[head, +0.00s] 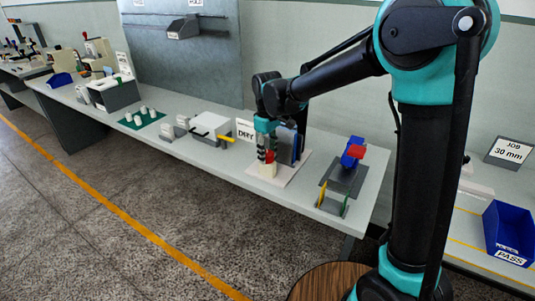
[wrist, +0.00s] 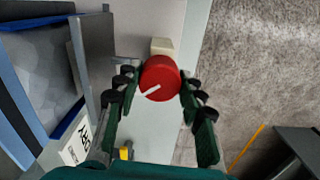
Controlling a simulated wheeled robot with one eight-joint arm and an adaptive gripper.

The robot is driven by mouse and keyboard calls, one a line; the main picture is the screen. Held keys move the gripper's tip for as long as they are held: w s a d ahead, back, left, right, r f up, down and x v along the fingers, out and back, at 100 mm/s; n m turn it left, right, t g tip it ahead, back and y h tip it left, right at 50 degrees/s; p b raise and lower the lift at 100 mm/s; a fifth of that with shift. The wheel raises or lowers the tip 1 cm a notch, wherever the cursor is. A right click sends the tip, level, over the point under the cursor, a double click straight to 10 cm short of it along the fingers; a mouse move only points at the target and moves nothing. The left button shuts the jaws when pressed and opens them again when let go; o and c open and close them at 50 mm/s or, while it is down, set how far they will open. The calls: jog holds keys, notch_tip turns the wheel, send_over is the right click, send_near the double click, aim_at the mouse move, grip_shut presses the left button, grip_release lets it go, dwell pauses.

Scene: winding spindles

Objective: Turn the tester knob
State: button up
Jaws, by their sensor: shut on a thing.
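The tester knob (wrist: 160,78) is red and round with a white pointer line, which points to the lower left in the wrist view. My gripper (wrist: 159,88) is shut on the knob, with one dark green finger on each side of it. In the head view my gripper (head: 267,153) points down over the tester's pale base plate (head: 290,178), and only a little red of the knob shows between the fingers. A blue-grey panel (head: 286,146) stands just behind the gripper. A small cream block (wrist: 162,46) shows beyond the knob in the wrist view.
A grey stand with blue and red parts (head: 352,153) is to the right on the bench. A white box with a dark handle (head: 213,125) and a green mat with white pieces (head: 141,119) are to the left. A blue PASS bin (head: 511,230) stands far right.

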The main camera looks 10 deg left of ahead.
jog(key=m, duration=1.2)
jog(key=shift+m, duration=0.4)
jog(key=m, duration=1.2)
jog(key=shift+m, duration=0.3)
jog(key=o, duration=1.2)
jog(key=shift+c, duration=0.2)
